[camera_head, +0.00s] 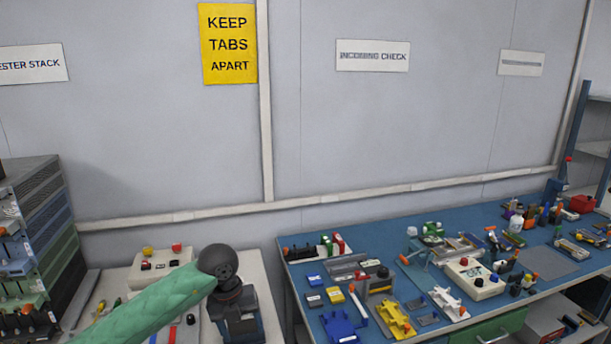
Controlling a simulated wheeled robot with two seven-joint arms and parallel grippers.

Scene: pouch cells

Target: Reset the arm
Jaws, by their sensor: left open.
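My left arm comes in from the lower left in a green sleeve, with a dark round wrist joint at its end. My left gripper (243,332) points down below that joint, over the right part of the pale bench (262,290). It is open; its fingertips are hard to make out near the bottom edge, and I see nothing held in it. My right gripper is not in view.
A blue-topped table (300,262) at the right is crowded with small tools, yellow and blue fixtures and a white control box (474,279). A white box with buttons (160,268) stands behind my left arm. A stacked rack (38,215) stands at far left.

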